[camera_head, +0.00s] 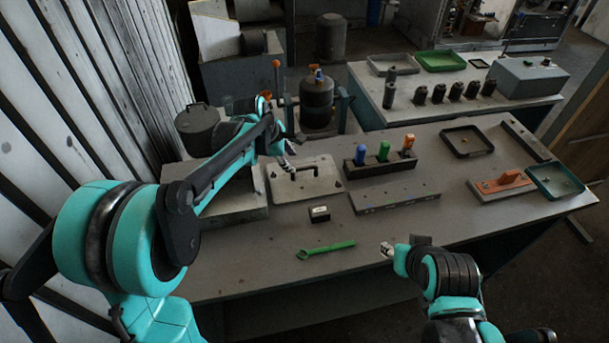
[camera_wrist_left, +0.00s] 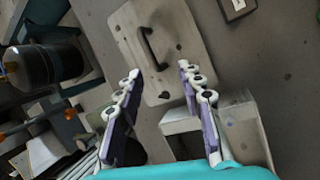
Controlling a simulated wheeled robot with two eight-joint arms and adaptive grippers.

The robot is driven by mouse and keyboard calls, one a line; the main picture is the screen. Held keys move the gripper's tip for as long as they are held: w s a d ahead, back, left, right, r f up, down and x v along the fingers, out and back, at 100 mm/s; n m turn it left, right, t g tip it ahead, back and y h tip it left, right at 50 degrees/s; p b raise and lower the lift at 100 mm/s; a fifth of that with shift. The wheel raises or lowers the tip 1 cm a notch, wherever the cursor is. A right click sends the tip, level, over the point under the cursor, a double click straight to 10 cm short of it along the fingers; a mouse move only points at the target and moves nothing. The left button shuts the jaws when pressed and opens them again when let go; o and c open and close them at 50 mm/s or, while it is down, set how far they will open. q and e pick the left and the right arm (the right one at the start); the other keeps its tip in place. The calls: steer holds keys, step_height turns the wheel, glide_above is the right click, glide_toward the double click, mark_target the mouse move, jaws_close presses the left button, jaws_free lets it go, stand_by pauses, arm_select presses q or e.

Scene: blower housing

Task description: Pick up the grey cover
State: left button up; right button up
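The grey cover (camera_head: 286,193) is a flat plate with a black bar handle on top, lying on the workbench. It also shows in the left wrist view (camera_wrist_left: 190,45), handle upward, ahead of my left fingers. My left gripper (camera_head: 289,162) is above the cover's far left part, apart from the handle. In the left wrist view the left gripper (camera_wrist_left: 159,70) has its two fingers spread with nothing between them. My right gripper (camera_head: 387,250) is low at the bench's front edge, right of the green wrench; its fingers are too small to read.
A grey open box (camera_head: 232,207) stands left of the cover. A small dark block (camera_head: 319,214) and a green wrench (camera_head: 326,250) lie in front. A rack (camera_head: 370,165) with coloured handles stands to the right. A dark tank (camera_head: 317,103) stands behind. The bench front is mostly clear.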

mark_target(303, 167)
arm_select(q)
steer(key=w+f+n, duration=0.1)
steer(key=f, duration=0.1)
steer(key=w+d+f+n, duration=0.1)
steer(key=w+f, duration=0.1)
steer(key=w+d+f+n, duration=0.1)
steer(key=f, duration=0.1)
steer(key=shift+w+d+b, duration=0.1)
steer(key=shift+w+b, duration=0.2)
steer(key=shift+b, duration=0.05)
steer(key=b+x, duration=0.2)
steer(key=x, duration=0.3)
steer(key=shift+f, duration=0.15)
steer(key=shift+c, duration=0.7)
jaws_close()
